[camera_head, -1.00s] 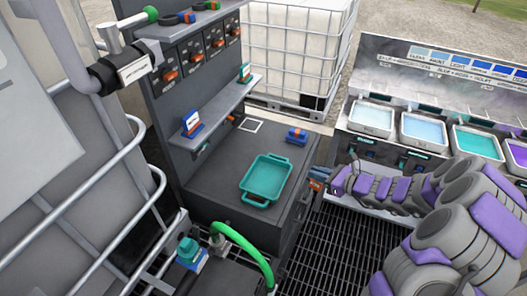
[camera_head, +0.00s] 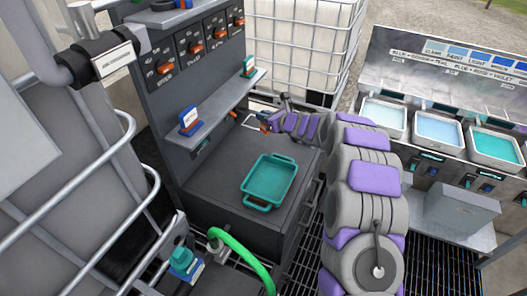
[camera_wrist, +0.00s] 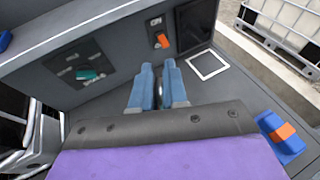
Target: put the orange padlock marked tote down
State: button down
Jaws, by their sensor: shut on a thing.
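My gripper (camera_head: 265,122) is over the back of the dark bench, close to the white-outlined square (camera_head: 252,120). In the wrist view its two blue fingers (camera_wrist: 158,85) are close together with a narrow dark thing between them. I cannot make out the held thing's marking. A small orange patch shows at the gripper's tip in the head view, but I cannot tell whether it is the padlock. The white square (camera_wrist: 207,65) lies to the right of and beyond the fingertips in the wrist view.
A teal tote (camera_head: 268,182) sits on the bench in front of my arm. A blue block with an orange band (camera_wrist: 283,136) stands at the right in the wrist view. A shelf (camera_head: 215,110) with upright signs and a panel with orange switches (camera_head: 195,47) border the bench's left side.

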notch_tip(320, 180, down, 15)
jog(key=b, duration=0.3)
jog(key=shift+a+r, duration=0.1)
jog(key=shift+r, duration=0.2)
jog(key=shift+a, duration=0.15)
jog(key=c, duration=1.4)
grip_release()
jog(key=shift+a, duration=0.1)
jog(key=shift+o, duration=1.3)
jog(key=shift+d, duration=0.2)
